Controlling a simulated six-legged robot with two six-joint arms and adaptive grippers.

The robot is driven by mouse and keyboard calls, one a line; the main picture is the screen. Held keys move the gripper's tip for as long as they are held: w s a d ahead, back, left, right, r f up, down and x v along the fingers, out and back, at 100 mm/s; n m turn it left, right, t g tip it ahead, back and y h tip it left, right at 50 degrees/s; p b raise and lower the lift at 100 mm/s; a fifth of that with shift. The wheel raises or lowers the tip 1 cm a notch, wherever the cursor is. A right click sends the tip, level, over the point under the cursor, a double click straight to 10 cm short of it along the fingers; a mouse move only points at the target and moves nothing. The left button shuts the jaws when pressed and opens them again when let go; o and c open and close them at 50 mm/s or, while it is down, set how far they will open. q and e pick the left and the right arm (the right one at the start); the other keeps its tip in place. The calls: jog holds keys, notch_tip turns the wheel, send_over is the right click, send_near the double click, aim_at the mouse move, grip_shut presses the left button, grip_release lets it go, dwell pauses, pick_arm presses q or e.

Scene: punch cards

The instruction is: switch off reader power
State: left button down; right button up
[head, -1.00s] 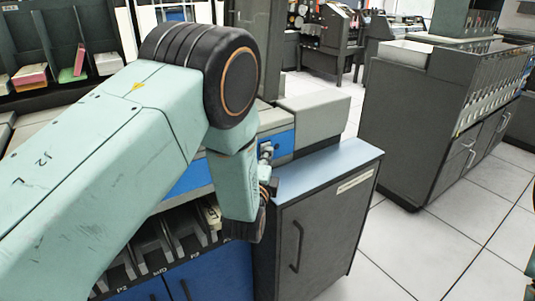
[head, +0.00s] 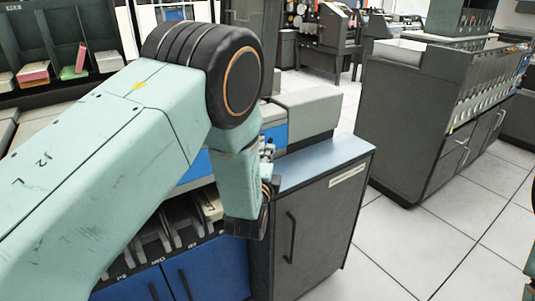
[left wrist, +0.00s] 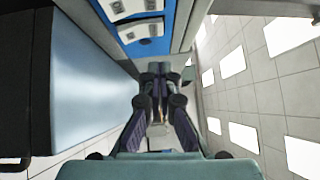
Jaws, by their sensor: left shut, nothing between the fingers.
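The card machine has a blue front panel (head: 273,136), partly hidden behind my left arm. In the left wrist view the blue panel (left wrist: 165,45) runs along the top and carries pale rectangular parts (left wrist: 138,30). I cannot tell which part, if any, is the reader power switch. My left gripper (head: 267,152) is over the light-blue ledge (head: 320,158), near the panel. In the left wrist view the gripper's fingers (left wrist: 158,70) are together and empty. Whether they touch anything is unclear. My right gripper is not clearly in view.
A dark grey cabinet (head: 325,220) with a handle stands under the ledge. Blue doors (head: 208,270) and card pockets (head: 165,235) are to its left. Another grey machine (head: 410,110) stands at the right. Tiled floor (head: 400,250) between them is clear.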

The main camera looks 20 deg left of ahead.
pick_arm(q)
jog(key=s+d+r+p, duration=0.1)
jog(key=s+p, duration=0.1)
jog(key=s, duration=0.8)
jog(key=shift+d, duration=0.15)
jog(key=shift+r, duration=0.1)
